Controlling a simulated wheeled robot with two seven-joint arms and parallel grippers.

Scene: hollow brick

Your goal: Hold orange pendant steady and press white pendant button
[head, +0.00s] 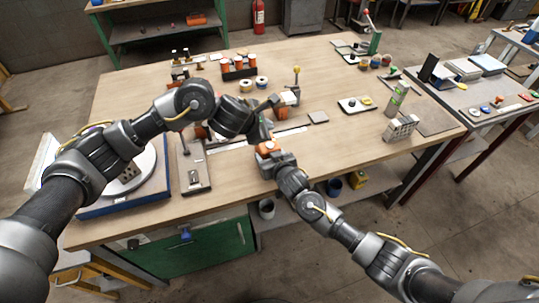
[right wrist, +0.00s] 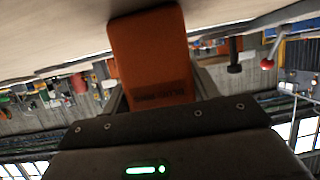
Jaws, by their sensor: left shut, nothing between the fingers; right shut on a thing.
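The orange pendant (right wrist: 150,60) fills the upper middle of the right wrist view, a flat block with faint dark lettering. It also shows small in the head view (head: 268,147). My right gripper (right wrist: 155,100) is shut on it above the table's front part. My left gripper (head: 266,135) is shut and empty, close beside the pendant in the head view; whether they touch I cannot tell. The white button is too small or hidden to make out in either view.
The wooden table (head: 340,150) carries a round turntable (head: 140,170) at left and a grey metal fixture (head: 195,165) beside it. Orange-topped jars (head: 238,66) stand at the back. Table right of my grippers is mostly clear.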

